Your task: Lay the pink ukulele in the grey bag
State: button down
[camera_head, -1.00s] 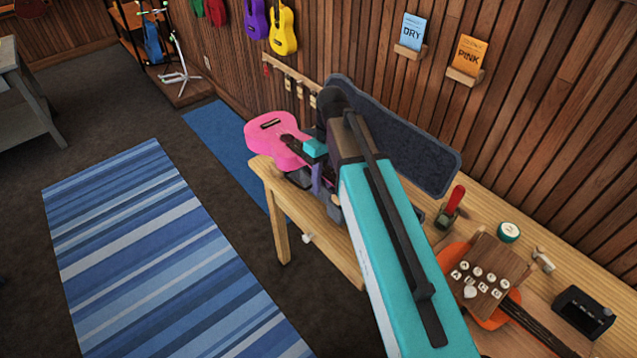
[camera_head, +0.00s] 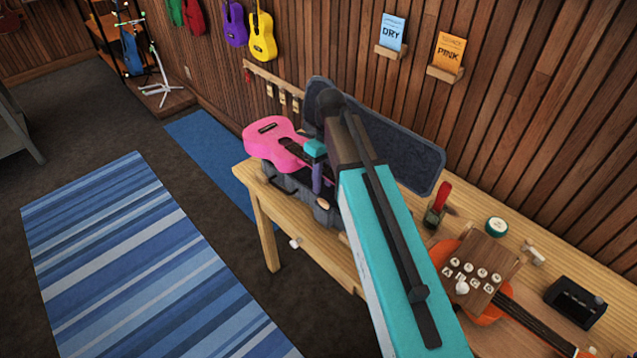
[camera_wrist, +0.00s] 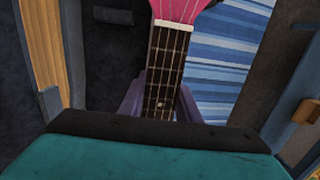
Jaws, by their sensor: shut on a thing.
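The pink ukulele (camera_head: 275,143) is held above the left end of the bench in the head view, its body pointing left. Its neck (camera_wrist: 164,75) runs between my two fingers in the wrist view. My gripper (camera_head: 316,172) is shut on the neck, and my arm hides the head end. The grey bag (camera_head: 290,188) lies open on the bench below the ukulele, its lid (camera_head: 410,150) raised toward the wall. Its dark lining (camera_wrist: 110,55) shows beside the neck in the wrist view. I cannot tell whether the ukulele touches the bag.
On the bench (camera_head: 262,215) to the right are a red-handled tool (camera_head: 441,200), a green-rimmed round tin (camera_head: 496,227), an orange ukulele (camera_head: 455,255) and a black box (camera_head: 577,303). A blue striped rug (camera_head: 140,265) covers the floor at left.

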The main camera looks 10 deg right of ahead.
jog(key=w+d+f+b, duration=0.2)
jog(key=w+d+f, duration=0.1)
jog(key=d, duration=0.3)
jog(key=shift+w+f, duration=0.2)
jog(key=shift+w, duration=0.45)
jog(key=shift+b, duration=0.3)
dwell(0.6)
jog(key=shift+f, duration=0.2)
jog(key=shift+w+d+f+b, duration=0.15)
jog(key=shift+f+b, duration=0.25)
jog(key=shift+f, duration=0.55)
jog(key=shift+w+d+f+b, duration=0.15)
jog(key=shift+f+b, duration=0.2)
jog(key=shift+f, duration=0.55)
jog(key=shift+d+f+b, duration=0.15)
jog(key=shift+f+b, duration=0.25)
jog(key=shift+f, duration=0.75)
jog(key=shift+f+b, duration=0.85)
jog(key=shift+f, duration=1)
jog(key=shift+s, duration=0.1)
